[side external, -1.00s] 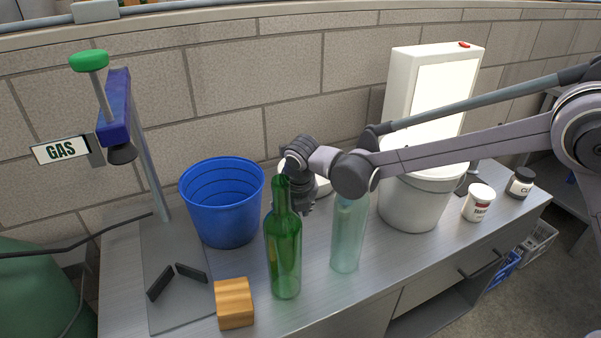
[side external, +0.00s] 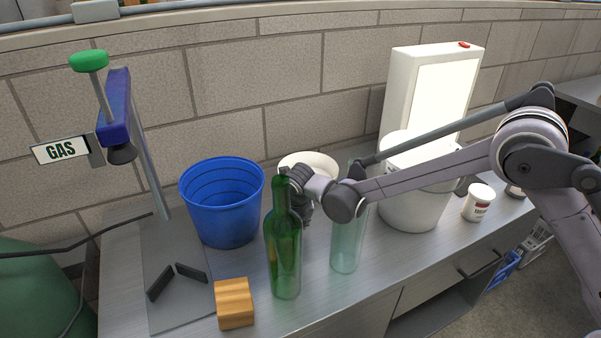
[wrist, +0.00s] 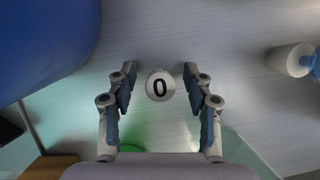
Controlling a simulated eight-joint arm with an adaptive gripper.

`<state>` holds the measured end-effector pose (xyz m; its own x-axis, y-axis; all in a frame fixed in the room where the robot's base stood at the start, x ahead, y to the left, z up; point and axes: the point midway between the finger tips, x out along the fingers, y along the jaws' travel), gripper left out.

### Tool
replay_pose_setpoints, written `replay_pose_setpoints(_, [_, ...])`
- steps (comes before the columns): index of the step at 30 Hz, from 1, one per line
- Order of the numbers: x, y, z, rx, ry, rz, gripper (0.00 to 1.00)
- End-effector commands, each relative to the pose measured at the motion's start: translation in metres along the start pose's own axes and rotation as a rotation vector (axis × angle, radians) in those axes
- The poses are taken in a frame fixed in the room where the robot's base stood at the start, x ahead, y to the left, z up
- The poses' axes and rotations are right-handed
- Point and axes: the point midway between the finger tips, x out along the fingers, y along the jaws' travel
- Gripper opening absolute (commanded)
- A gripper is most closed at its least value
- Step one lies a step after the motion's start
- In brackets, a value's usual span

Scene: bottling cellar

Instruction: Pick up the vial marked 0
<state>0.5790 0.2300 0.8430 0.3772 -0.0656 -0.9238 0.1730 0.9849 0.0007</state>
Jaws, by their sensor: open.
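The vial marked 0 (wrist: 160,86) shows in the wrist view as a round white top with a black 0, seen from above. It lies midway between the fingertips of my gripper (wrist: 158,76), with a gap on each side. My gripper is open and points down over the bench. In the side external view my gripper (side external: 302,208) is partly hidden behind the green bottle (side external: 286,255). The vial cannot be made out in that view.
A blue bucket (side external: 222,205) stands left of my gripper and a pale clear bottle (side external: 346,245) right. A wooden block (side external: 234,303) sits at the front. A white bucket (side external: 412,205) and labelled jar (side external: 478,203) stand farther right. A white dish (side external: 310,162) is behind.

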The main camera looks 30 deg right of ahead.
Motion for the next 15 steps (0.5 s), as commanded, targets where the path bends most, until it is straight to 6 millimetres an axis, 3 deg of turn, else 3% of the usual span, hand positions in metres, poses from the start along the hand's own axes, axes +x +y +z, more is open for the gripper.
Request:
replay_pose_setpoints(1, [-0.0001,-0.0001,0.0,0.0,0.0,0.0,0.48])
replay_pose_setpoints(6, [-0.0002,0.0,0.0,0.0,0.0,0.0,0.0])
replay_pose_setpoints(15, [-0.0007,0.0,0.0001,0.0,0.0,0.0,0.0])
